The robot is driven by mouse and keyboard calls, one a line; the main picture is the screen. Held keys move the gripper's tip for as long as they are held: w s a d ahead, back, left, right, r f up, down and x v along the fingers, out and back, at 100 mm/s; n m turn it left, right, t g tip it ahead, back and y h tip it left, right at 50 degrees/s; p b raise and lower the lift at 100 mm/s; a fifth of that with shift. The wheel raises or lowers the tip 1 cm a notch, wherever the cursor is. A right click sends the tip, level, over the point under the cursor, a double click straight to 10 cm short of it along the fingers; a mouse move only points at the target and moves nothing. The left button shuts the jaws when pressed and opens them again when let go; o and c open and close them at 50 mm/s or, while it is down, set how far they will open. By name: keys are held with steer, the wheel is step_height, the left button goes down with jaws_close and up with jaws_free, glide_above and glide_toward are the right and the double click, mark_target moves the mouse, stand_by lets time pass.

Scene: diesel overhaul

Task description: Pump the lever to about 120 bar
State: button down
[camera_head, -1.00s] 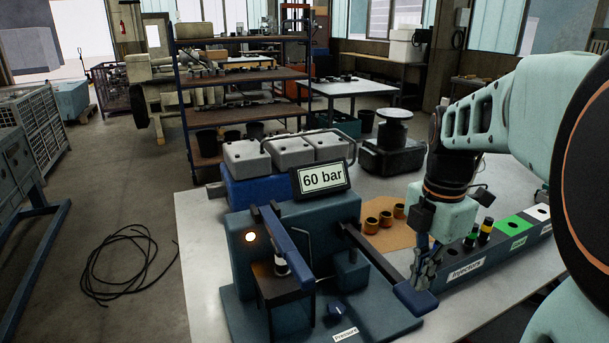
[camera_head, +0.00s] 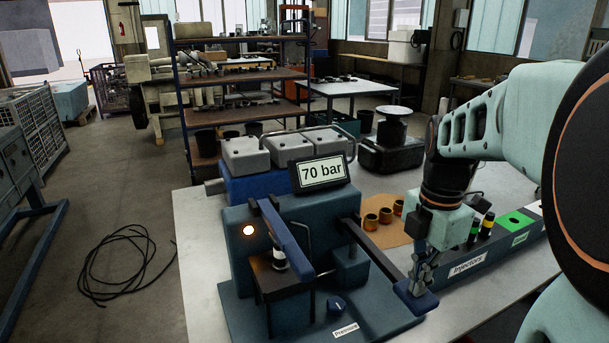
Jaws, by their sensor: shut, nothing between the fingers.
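The blue test stand (camera_head: 235,240) stands on the bench, with a display (camera_head: 322,172) on top that reads 70 bar. The pump lever (camera_head: 375,252) is a dark bar that slopes down to the right and ends in a blue pad (camera_head: 417,297). My gripper (camera_head: 422,285) is shut and empty, pointing down at the pad end of the lever. Its fingertips appear to touch the pad. An injector (camera_head: 280,258) stands in the stand under a blue arm. A small blue knob (camera_head: 338,304) sits near the "Pressure" label (camera_head: 346,330).
The "Injectors" rack (camera_head: 467,266) with green and white sections runs along the right, close to my gripper. Grey blocks (camera_head: 280,150) and a black-based device (camera_head: 391,145) stand behind.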

steer(key=shift+w+f+b, duration=0.1)
steer(key=shift+f+b, duration=1.05)
steer(key=shift+f, duration=0.85)
steer(key=r+p, duration=0.4)
steer(key=r, duration=0.1)
steer(key=r+p, duration=0.2)
steer(key=shift+s+d+r, duration=0.1)
steer(key=shift+s+r, duration=0.2)
steer(key=shift+s, duration=0.1)
steer(key=shift+f, duration=0.1)
step_height(320, 180, up, 4)
steer(key=p, duration=0.3)
